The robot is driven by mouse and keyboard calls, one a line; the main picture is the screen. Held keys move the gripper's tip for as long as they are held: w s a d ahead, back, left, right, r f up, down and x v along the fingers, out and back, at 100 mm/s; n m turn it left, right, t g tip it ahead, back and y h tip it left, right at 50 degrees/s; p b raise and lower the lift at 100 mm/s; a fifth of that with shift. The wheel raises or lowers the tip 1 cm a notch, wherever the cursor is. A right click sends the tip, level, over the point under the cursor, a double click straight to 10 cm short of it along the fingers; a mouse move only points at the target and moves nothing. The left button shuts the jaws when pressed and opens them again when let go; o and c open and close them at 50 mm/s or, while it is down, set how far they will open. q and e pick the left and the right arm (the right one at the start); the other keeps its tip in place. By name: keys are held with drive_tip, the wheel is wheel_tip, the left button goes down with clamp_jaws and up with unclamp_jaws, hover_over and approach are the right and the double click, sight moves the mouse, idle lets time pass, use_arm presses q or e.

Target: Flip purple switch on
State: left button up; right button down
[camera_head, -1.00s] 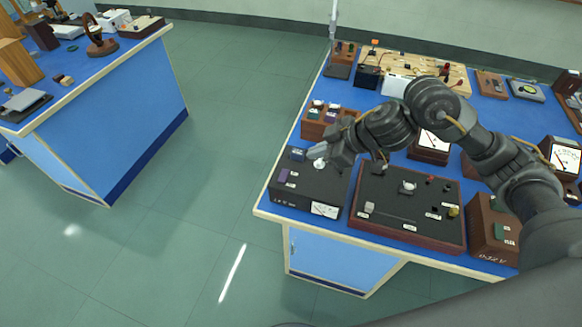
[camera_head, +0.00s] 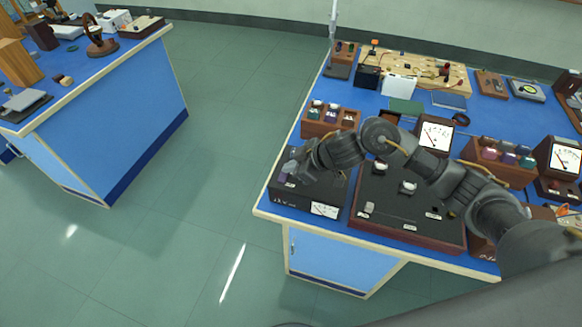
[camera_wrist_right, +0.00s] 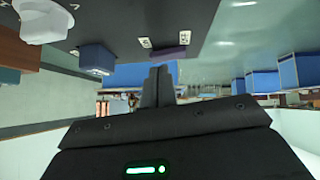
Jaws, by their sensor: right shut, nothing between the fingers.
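A black instrument box (camera_head: 292,199) with a small meter on its front edge stands at the bench's near left corner. In the right wrist view, a purple switch (camera_wrist_right: 171,52) sits on its dark panel beside small white labels. My right gripper (camera_head: 287,173) is low over the left part of the box and hides the switch in the head view. Its fingers (camera_wrist_right: 158,76) are shut and empty, with their tips close to the purple switch; I cannot tell if they touch. The switch's exact position is unclear. My left gripper is not in view.
A blue block (camera_wrist_right: 95,58) and a pale knob (camera_wrist_right: 45,22) stand on the same panel. A wider brown-edged panel (camera_head: 395,222) stands to the right. A wooden rack (camera_head: 318,128) is behind the box. Open floor (camera_head: 205,190) lies to the left.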

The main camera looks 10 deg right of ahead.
drive_tip(key=shift+f, duration=0.25)
